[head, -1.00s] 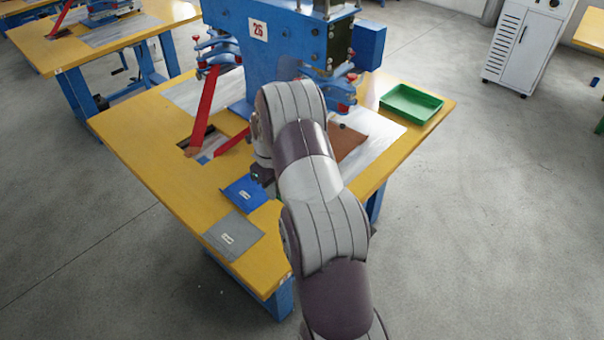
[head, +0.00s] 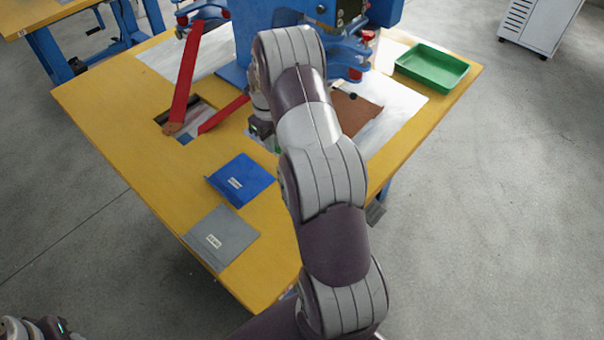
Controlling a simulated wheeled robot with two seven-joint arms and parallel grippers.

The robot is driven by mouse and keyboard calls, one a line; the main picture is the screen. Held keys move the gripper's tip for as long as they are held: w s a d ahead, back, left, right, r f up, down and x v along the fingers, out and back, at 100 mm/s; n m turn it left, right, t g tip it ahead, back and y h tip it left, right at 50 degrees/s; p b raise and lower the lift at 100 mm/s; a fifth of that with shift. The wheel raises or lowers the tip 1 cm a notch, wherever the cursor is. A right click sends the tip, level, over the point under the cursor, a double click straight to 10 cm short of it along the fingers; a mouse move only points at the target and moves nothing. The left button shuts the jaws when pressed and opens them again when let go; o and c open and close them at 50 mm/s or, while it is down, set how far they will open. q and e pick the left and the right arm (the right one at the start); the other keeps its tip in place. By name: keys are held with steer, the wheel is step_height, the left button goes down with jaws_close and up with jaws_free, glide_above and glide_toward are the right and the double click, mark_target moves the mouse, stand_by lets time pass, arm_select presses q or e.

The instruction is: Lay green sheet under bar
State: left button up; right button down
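My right arm reaches up the middle of the head view to the blue weld press (head: 283,12). Its gripper (head: 262,130) is over the yellow table in front of the press. Its fingers are mostly hidden, so I cannot tell whether they are open or shut. A small patch of green (head: 277,147) shows beside it, too little to tell whether it is the green sheet or held. The bar is hidden behind my arm. Part of my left arm's end (head: 38,328) shows at the bottom left corner; its fingers are out of sight.
A blue sheet (head: 240,181) and a grey sheet (head: 221,237) with labels lie on the yellow table (head: 130,120). A brown sheet (head: 357,112) lies right of my arm. A green tray (head: 432,70) stands at the right. Red levers (head: 186,75) rise from a table cutout.

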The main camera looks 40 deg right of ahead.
glide_above(275, 174)
step_height(275, 174, down, 6)
steer(key=shift+w+d+f+p, duration=0.1)
steer(key=shift+w+f+p, duration=0.1)
steer(key=shift+p, duration=0.1)
steer(key=f, duration=0.3)
steer(key=shift+s+a+f, duration=0.15)
steer(key=shift+s+a, duration=0.05)
steer(key=shift+s, duration=0.1)
steer(key=shift+w+d+f, duration=0.1)
steer(key=shift+w+f, duration=0.05)
steer(key=shift+f, duration=0.35)
steer(key=c, duration=1.3)
jaws_free()
steer(key=shift+c, duration=0.2)
step_height(275, 174, up, 12)
steer(key=shift+f+b, duration=0.1)
steer(key=shift+b, duration=0.2)
steer(key=s+a+r+n, duration=0.3)
steer(key=a+n, duration=0.3)
steer(key=n, duration=0.2)
steer(key=s+a+r+n, duration=0.3)
steer(key=a+n, duration=0.4)
steer(key=n, duration=0.2)
steer(key=s+a+n+t, duration=0.1)
steer(key=s+a+n, duration=0.7)
steer(key=n, duration=1)
steer(key=s, duration=0.4)
steer(key=shift+a+r, duration=0.35)
steer(key=shift+r, duration=0.05)
